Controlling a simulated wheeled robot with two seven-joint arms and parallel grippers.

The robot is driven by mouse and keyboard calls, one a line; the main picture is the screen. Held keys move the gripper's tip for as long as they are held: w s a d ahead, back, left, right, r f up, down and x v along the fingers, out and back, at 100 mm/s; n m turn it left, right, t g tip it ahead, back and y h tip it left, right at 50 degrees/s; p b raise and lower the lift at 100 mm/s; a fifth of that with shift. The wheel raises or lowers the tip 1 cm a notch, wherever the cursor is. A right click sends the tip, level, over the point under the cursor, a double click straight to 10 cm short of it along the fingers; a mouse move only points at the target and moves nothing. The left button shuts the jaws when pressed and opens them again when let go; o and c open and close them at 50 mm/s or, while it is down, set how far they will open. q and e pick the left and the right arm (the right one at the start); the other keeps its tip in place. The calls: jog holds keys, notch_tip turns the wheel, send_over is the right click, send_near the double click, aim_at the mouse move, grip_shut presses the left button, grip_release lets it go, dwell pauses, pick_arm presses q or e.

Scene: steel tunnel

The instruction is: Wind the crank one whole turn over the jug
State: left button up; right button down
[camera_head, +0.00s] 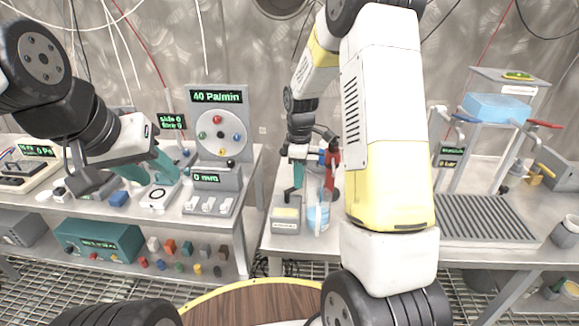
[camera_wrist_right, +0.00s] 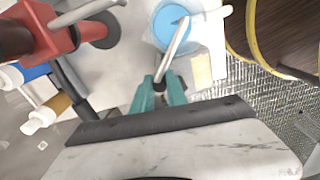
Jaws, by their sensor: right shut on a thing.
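The jug (camera_head: 318,216) with blue liquid stands on the right bench, and its blue top shows in the right wrist view (camera_wrist_right: 166,28). A red crank device (camera_head: 333,168) stands beside it; its red body is at the upper left of the right wrist view (camera_wrist_right: 52,30). My right gripper (camera_head: 294,190) is beside the jug. My arm hides part of the device in the head view. My left gripper (camera_head: 146,168) has spread fingers over the left bench, empty.
A dial panel (camera_head: 217,130) stands on the left bench, with a white round gauge (camera_head: 158,196) nearby. A small box (camera_head: 286,215) is beside the jug. A ribbed grey tray (camera_head: 475,220) lies to the right. A gap separates the benches.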

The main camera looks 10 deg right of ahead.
jog(key=shift+s+d+m, duration=0.1)
jog(key=shift+s+m, duration=0.05)
jog(key=shift+m, duration=0.35)
jog(key=c, duration=1.3)
grip_release()
jog(key=shift+r, duration=0.1)
